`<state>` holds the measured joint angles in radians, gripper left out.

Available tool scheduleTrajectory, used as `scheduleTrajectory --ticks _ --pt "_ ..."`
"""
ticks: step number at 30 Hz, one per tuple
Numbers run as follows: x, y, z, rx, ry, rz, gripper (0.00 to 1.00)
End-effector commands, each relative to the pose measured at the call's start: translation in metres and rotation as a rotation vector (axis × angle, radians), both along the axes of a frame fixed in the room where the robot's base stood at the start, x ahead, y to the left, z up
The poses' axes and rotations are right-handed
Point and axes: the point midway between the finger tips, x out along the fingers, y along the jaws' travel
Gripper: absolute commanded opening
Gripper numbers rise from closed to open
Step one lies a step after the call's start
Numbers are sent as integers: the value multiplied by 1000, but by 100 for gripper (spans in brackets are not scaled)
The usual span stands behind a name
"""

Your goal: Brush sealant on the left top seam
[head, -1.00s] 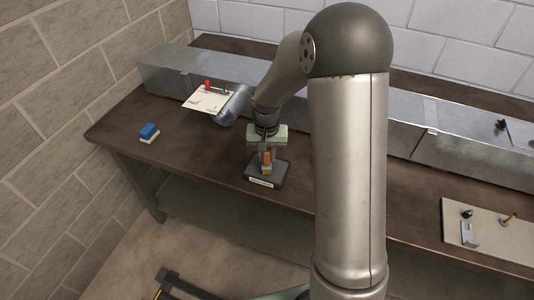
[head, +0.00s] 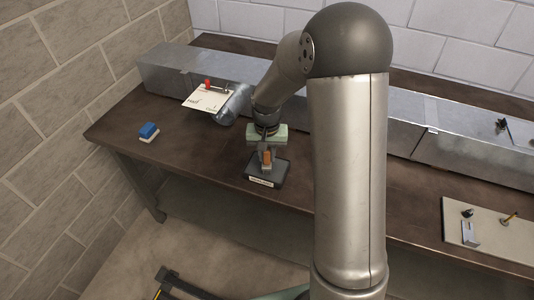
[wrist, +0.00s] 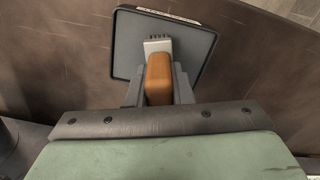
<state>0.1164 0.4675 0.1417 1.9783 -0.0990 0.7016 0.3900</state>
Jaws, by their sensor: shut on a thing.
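My gripper (head: 266,152) is shut on the orange-brown handle of a brush (wrist: 160,78), low over the bench. In the wrist view the handle stands between the two fingers, with a pale ferrule at its far end. The brush head is over a dark square tray (wrist: 196,45); I cannot tell whether it touches the tray. The tray also shows in the head view (head: 280,178), with a pale label on its front. The long grey metal duct (head: 165,72) runs along the back of the bench. My arm hides its middle, and I cannot single out the left top seam.
A white card with a red-topped item (head: 206,98) lies at the duct's left part. A blue block on a pale base (head: 149,132) sits at the bench's left. A beige board with small tools (head: 485,232) lies at the right. Brick walls close the left and back.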

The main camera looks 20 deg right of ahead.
Motion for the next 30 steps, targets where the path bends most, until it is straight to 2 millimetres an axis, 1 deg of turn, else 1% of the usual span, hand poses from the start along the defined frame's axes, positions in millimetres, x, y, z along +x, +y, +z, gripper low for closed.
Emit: scheduleTrajectory --ticks 12,16,30 --pt "-1 0 -2 0 3 0 2" --pt "-1 0 1 0 3 0 2" --pt "0 0 39 0 1 0 2"
